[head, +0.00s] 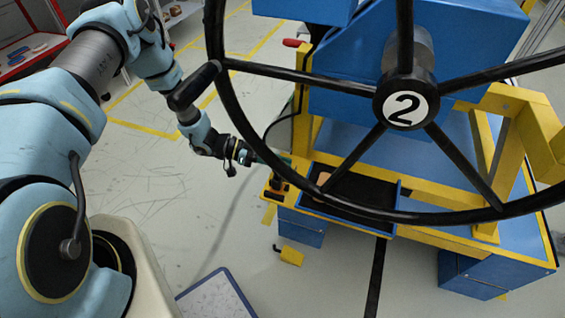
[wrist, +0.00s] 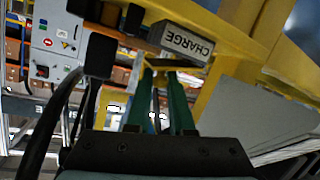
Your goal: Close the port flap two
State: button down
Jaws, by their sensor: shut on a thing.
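My gripper (head: 275,160) reaches the front left corner of the yellow and blue dashboard module in the head view, below the wheel's left rim. In the wrist view its two green fingers (wrist: 160,74) point forward, close together. Their tips are at the lower edge of a grey piece with the upside-down word CHARGE (wrist: 186,42), which looks like the port flap. The gripper is shut on it, though the contact itself is partly hidden by the fingers. No number two shows on this piece. The flap's hinge cannot be made out.
A large black wheel (head: 404,100) marked 2 spans the head view in front of the module. A black tray (head: 350,190) lies to the right of my gripper. Floor left of the module is clear. In the wrist view, a black block (wrist: 99,55) stands left of the fingers.

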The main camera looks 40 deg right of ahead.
jog(key=shift+s+a+f+m+h+b, duration=0.15)
jog(key=shift+f+m+h+b, duration=0.15)
jog(key=shift+m+b, duration=0.3)
jog(key=shift+a+f+m+h+b, duration=0.15)
jog(key=shift+f+m+h+b, duration=0.15)
jog(key=shift+m+b, duration=0.25)
jog(key=c, duration=0.8)
grip_release()
jog(key=shift+a, duration=0.1)
jog(key=b+v, duration=0.2)
jog(key=v, duration=0.8)
jog(key=shift+a+r, duration=0.2)
jog(key=shift+a, duration=0.05)
